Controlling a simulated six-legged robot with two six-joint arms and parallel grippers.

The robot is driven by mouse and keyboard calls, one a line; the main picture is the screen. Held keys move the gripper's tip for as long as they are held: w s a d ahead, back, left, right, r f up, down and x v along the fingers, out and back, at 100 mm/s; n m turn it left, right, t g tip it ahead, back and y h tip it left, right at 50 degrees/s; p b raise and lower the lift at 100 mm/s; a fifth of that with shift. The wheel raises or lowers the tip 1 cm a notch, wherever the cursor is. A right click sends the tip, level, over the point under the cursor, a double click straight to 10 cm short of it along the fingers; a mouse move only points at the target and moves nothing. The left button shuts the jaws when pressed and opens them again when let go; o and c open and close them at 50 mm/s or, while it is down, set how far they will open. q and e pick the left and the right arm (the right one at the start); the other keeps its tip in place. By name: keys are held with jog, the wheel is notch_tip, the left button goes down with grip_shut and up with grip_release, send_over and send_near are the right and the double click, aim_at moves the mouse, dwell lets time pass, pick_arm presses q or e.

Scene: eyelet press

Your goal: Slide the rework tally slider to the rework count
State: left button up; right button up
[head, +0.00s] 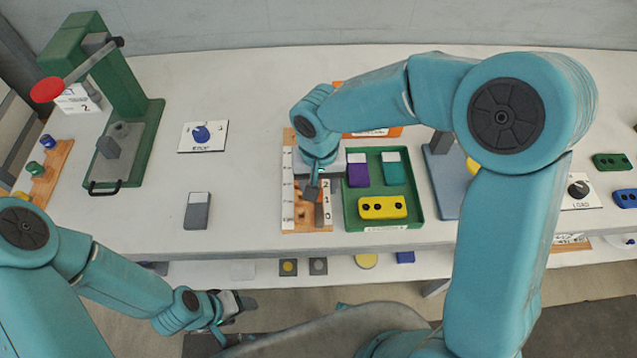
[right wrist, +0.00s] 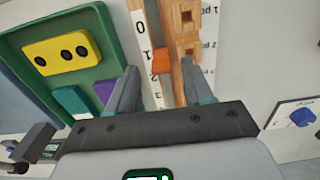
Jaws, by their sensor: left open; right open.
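The tally board (head: 305,224) is a wooden strip with white number scales, lying left of the green tray. In the right wrist view an orange piece (right wrist: 162,62), which looks like the slider, sits on the board's track beside a scale reading 0 and 1. My right gripper (head: 318,193) is over the board, pointing down. Its fingers are open, one to each side of the orange piece in the right wrist view (right wrist: 160,88); I cannot tell whether they touch it. In the head view the gripper hides the slider. My left gripper (head: 240,303) is open and empty before the table edge.
The green tray (head: 416,218) holds yellow, purple and teal blocks. A grey block (head: 197,211) and a blue knob plate (head: 203,136) lie to the left. A green press (head: 130,143) with a card reading 2 (head: 78,99) stands far left. Table between is clear.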

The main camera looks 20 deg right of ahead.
jog(key=shift+w+a+f, duration=0.1)
jog(key=shift+a+f, duration=0.05)
jog(key=shift+f, duration=0.6)
jog(key=shift+s, duration=0.2)
jog(key=shift+w, duration=0.15)
jog(key=c, duration=0.4)
grip_shut()
jog(key=s+b, duration=0.1)
jog(key=s+a+b, duration=0.1)
jog(key=s, duration=0.1)
jog(key=shift+s+f, duration=0.1)
jog(key=shift+s, duration=0.5)
